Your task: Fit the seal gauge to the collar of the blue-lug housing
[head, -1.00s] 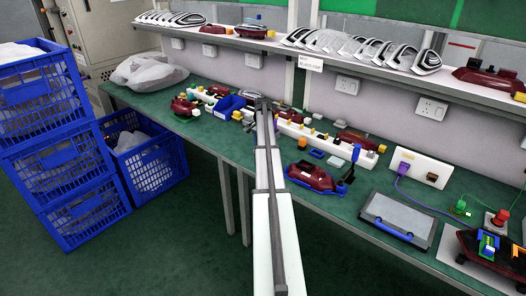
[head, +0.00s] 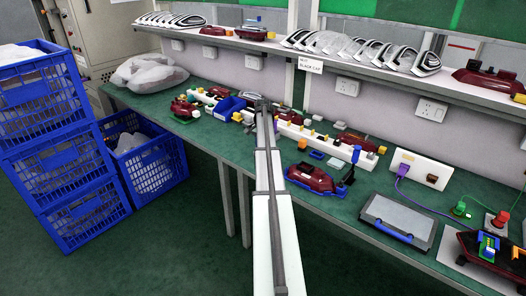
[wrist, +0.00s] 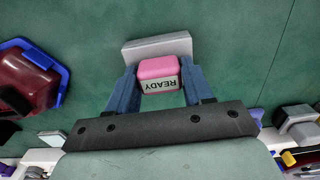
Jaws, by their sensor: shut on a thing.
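My gripper (wrist: 160,82) shows in the wrist view, its two blue-grey fingers closed on the sides of a pink-topped block (wrist: 158,67) with a white face marked READY. A pale grey block (wrist: 157,46) shows just beyond it; I cannot tell whether the two are one piece. In the head view, a dark red housing (head: 312,179) with blue parts lies on the green bench, right of my arm. In the wrist view, a dark red body with a blue rim (wrist: 30,80) is at the left, apart from my gripper. The collar cannot be made out. My fingertips are not clear in the head view.
A grey case with a blue handle (head: 398,221) lies to the right on the bench (head: 330,207). White strips with small coloured parts (head: 330,143) run along the bench behind the housing. A blue bin (head: 229,106) stands left of my arm. Blue crates (head: 60,160) stand on the floor at left.

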